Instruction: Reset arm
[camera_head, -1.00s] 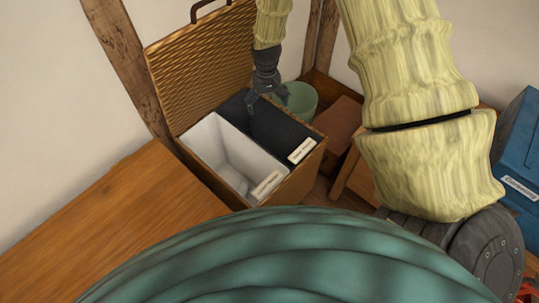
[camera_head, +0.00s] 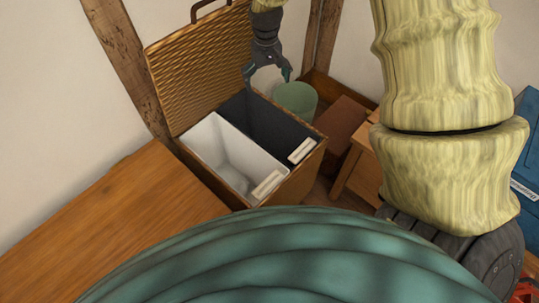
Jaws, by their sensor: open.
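My gripper (camera_head: 267,79) hangs from my yellow-sleeved arm at the top centre of the head view. It points down with its fingers spread, open and empty. It is above the far edge of the wicker hamper (camera_head: 296,180), over its dark compartment (camera_head: 262,125). The hamper's lid (camera_head: 200,65) stands open behind it. The pale compartment (camera_head: 225,150) beside the dark one looks empty. The floor of the dark compartment is too dark to tell.
A green bin (camera_head: 297,99) stands behind the hamper. A wooden surface (camera_head: 110,225) fills the lower left. A small wooden table (camera_head: 357,170) is right of the hamper, and a blue box (camera_head: 525,165) is at the right edge. A timber post (camera_head: 130,60) stands against the wall.

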